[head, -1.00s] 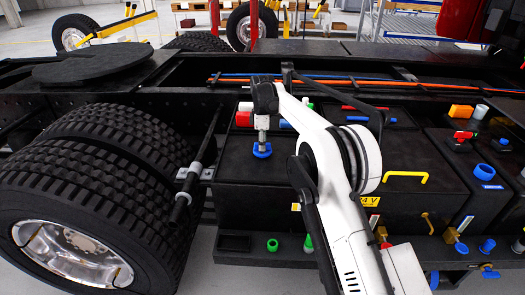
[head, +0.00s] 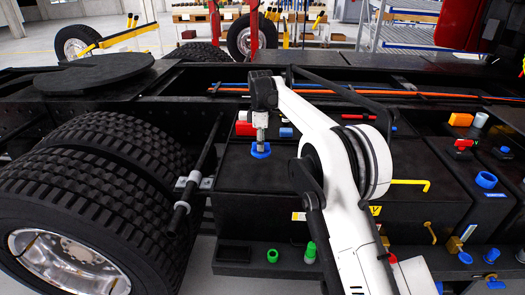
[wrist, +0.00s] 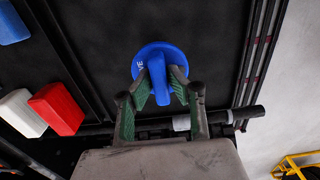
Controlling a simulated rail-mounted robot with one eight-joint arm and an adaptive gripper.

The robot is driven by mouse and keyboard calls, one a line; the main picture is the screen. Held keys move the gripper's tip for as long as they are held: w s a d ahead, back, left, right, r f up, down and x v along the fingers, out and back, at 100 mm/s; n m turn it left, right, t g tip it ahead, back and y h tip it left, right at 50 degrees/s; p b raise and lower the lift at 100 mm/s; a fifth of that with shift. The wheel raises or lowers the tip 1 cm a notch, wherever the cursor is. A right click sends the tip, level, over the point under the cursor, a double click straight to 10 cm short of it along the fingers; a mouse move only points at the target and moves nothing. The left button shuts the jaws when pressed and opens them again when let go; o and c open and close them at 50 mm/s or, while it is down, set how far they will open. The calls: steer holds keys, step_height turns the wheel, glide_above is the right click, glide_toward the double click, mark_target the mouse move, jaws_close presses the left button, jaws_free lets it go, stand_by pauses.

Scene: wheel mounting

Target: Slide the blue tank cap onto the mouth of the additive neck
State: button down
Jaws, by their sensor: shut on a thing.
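The blue tank cap (head: 261,151) is below my gripper (head: 261,138) in the head view, over the left part of the black tank box. In the wrist view the round cap (wrist: 148,57) faces the camera, and my gripper (wrist: 159,88) is shut on its raised grip bar with green-padded fingers. The cap's underside is hidden, and I cannot tell its height above the box. A blue open ring (head: 487,180) on the right box, above a small blue label, looks like the additive neck; it is well to the right of the cap. It is not in the wrist view.
My white arm crosses the middle of the head view. A yellow handle (head: 410,184), a red-handled fitting (head: 463,144) and an orange block (head: 460,119) stand between or near cap and ring. Red and white blocks show at left in the wrist view. Large tyres (head: 60,215) fill the left.

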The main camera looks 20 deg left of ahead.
steer(key=s+a+r+b, duration=0.1)
steer(key=s+r, duration=0.5)
steer(key=s, duration=0.4)
steer(key=shift+s+r+b, duration=0.15)
steer(key=shift+s+b, duration=0.05)
steer(key=shift+b, duration=0.2)
steer(key=c, duration=2.4)
jaws_free()
steer(key=shift+a, duration=0.1)
jaws_close()
